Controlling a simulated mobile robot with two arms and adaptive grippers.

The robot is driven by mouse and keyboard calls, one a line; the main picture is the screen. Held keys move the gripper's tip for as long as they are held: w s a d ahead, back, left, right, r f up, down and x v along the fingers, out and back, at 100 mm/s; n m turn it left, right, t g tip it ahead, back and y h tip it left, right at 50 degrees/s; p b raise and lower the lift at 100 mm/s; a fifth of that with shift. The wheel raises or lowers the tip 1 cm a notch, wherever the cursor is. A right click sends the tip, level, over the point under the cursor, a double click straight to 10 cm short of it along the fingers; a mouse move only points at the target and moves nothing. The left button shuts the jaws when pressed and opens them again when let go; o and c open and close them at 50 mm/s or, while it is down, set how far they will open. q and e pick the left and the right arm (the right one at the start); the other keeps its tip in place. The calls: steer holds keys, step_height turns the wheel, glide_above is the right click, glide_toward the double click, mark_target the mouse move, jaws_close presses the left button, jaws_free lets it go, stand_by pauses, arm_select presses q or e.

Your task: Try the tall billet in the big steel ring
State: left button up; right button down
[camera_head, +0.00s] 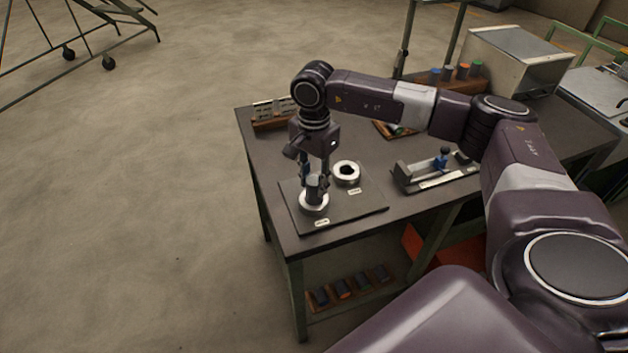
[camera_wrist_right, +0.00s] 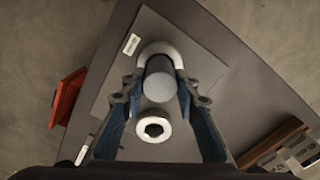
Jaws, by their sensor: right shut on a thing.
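The tall billet (camera_head: 314,188) is a plain grey cylinder, upright between the fingers of my right gripper (camera_head: 314,178). It also shows end-on in the wrist view (camera_wrist_right: 159,88), with a finger on each side. Its lower end is at the opening of the front steel ring (camera_head: 314,206), whose bright rim (camera_wrist_right: 160,46) curves around it in the wrist view. I cannot tell how deep it sits. A second steel ring (camera_head: 346,172), with a dark, angular hole, lies beside it. My left gripper is out of view.
Both rings are on a dark plate (camera_head: 360,205) with small white labels, near the table's left front corner. A fixture with a blue knob (camera_head: 441,158) stands to the right. Several billets stand in a wooden rack (camera_head: 447,77) at the back. A slotted holder (camera_head: 272,112) stands at the back left.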

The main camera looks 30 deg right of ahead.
steer(key=shift+f+b, duration=0.6)
steer(key=shift+f, duration=0.05)
stand_by(0.4)
stand_by(0.7)
steer(key=c, duration=1.4)
jaws_free()
steer(key=shift+c, duration=0.2)
steer(key=shift+f, duration=0.1)
step_height(320, 180, up, 12)
